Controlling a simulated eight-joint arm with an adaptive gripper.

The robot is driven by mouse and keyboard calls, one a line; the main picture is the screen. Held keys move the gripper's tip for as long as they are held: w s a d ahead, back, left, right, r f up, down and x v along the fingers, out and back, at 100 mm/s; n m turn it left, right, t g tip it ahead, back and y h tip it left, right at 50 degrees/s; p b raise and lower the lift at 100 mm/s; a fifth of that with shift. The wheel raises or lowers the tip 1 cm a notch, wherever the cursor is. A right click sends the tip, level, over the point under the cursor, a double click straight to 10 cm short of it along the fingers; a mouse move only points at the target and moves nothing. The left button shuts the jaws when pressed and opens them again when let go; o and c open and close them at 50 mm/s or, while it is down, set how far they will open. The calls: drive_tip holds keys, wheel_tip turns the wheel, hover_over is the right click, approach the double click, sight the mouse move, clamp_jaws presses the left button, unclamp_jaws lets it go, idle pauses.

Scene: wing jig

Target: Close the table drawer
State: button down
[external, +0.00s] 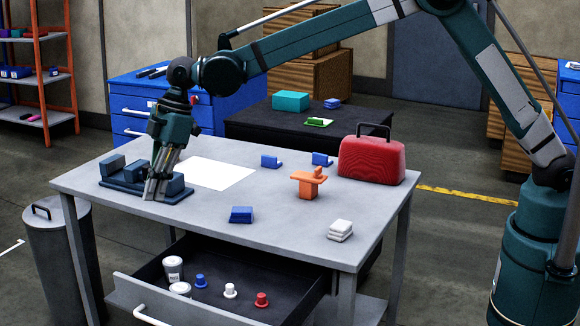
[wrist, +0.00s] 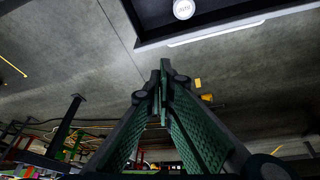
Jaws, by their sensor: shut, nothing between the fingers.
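The table drawer (external: 235,262) is pulled open below the front of the grey table (external: 275,209). Its light front panel and pale bar handle (external: 152,317) are at the lower left, partly cut off by the frame. Inside are white jars (external: 173,267) and blue, white and red pegs (external: 231,290). My gripper (external: 152,194) points down, shut and empty, and overlaps the table's left side in the external view. In the wrist view my closed fingers (wrist: 160,75) are in the centre, with the dark drawer's edge (wrist: 215,31) and a white round lid at the top.
A dark blue fixture (external: 120,187) sits at the table's left, partly behind my gripper. A white sheet (external: 215,173), small blue blocks, an orange piece (external: 308,182), white blocks and a red case (external: 371,160) are on the table. A grey bin (external: 60,260) stands at the left.

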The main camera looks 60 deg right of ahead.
drive_tip(key=w+a+f+n+g+b, duration=0.1)
drive_tip(key=a+f+n, duration=0.2)
drive_tip(key=a+f, duration=1.2)
drive_tip(key=shift+w+a+f+g, duration=0.3)
drive_tip(key=shift+w+a+f, duration=0.05)
drive_tip(key=shift+f, duration=0.85)
wheel_tip(320, 180, down, 10)
drive_tip(key=b, duration=0.3)
drive_tip(key=shift+d+f, duration=0.2)
drive_tip(key=shift+d, duration=0.05)
